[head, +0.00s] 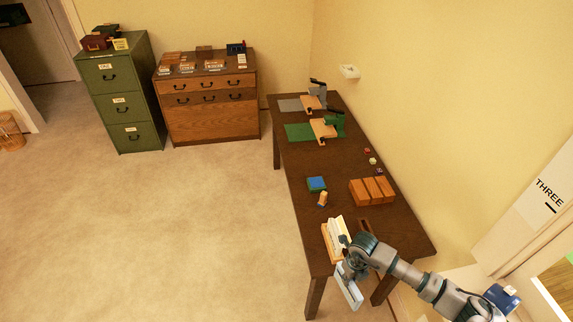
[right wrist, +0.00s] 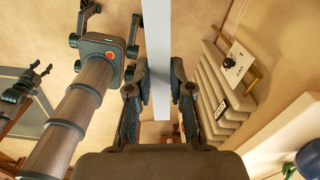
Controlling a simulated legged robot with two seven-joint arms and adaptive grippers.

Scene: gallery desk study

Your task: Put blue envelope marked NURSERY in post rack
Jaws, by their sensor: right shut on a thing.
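My right gripper (head: 354,268) is shut on a flat, pale blue envelope (head: 349,290), which hangs below it at the near end of the desk. In the right wrist view the envelope (right wrist: 158,60) stands edge-on between the two fingers of the gripper (right wrist: 160,105); no marking on it can be read. My left gripper is not in view.
The dark desk (head: 310,170) runs along the wall. Green and grey mats are at the far end. The carpet on the left is clear.

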